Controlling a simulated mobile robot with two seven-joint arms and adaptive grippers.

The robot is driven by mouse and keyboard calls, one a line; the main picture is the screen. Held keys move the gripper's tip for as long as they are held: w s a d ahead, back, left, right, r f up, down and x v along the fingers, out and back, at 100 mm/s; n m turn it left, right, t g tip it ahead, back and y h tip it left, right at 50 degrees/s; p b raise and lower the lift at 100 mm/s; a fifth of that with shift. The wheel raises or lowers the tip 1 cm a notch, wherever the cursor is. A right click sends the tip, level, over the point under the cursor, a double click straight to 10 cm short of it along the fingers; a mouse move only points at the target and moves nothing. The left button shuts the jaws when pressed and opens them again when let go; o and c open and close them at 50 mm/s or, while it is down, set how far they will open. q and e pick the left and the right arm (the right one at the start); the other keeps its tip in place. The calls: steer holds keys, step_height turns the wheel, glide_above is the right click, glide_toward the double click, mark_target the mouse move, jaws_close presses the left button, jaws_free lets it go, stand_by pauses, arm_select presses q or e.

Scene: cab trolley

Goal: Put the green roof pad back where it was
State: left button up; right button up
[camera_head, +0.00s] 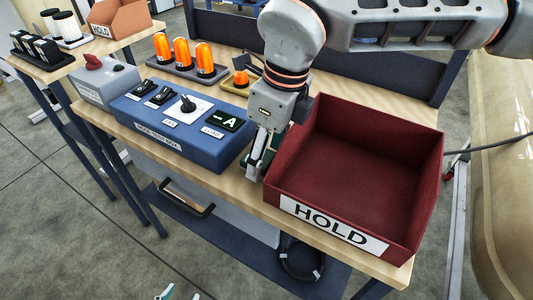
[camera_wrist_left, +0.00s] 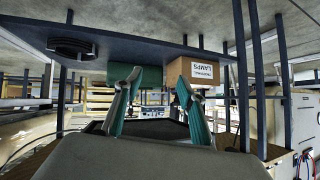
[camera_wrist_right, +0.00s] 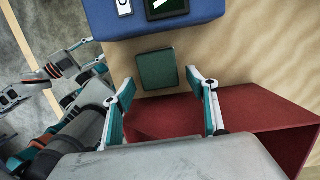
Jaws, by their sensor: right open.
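The green roof pad (camera_wrist_right: 157,70) is a small dark green square. It lies flat on the wooden bench between the blue box and the red bin in the right wrist view. My right gripper (camera_wrist_right: 162,84) is open, its fingertips apart on the pad's near side, with nothing between them. In the head view this gripper (camera_head: 257,168) points down beside the red bin and mostly hides the pad. My left gripper (camera_wrist_left: 158,80) is open and empty, low in front of the bench. Only its fingertips (camera_head: 180,294) show at the head view's bottom edge.
The dark red HOLD bin (camera_head: 425,185) stands empty at the right. The blue box (camera_head: 190,150) with switches and labels is at the left. Orange lamps (camera_head: 182,53) stand behind it. A lower shelf (camera_head: 235,250) holds a black ring (camera_head: 302,262). Bare bench between box and bin is narrow.

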mark_target(271, 160)
steer(key=r, duration=0.3)
steer(key=r+p, duration=0.1)
steer(key=r, duration=0.1)
steer(key=shift+s+d+r, duration=0.15)
steer(key=shift+d+r, duration=0.15)
steer(key=shift+d, duration=0.1)
arm_select(q)
steer(key=shift+s+a+f+p, duration=0.1)
steer(key=shift+s+a+p, duration=0.25)
steer(key=shift+s+p, duration=0.15)
arm_select(e)
step_height(271, 160, up, 6)
steer(key=d, duration=0.1)
steer(key=shift+s, duration=0.2)
arm_select(q)
steer(key=shift+w, duration=0.25)
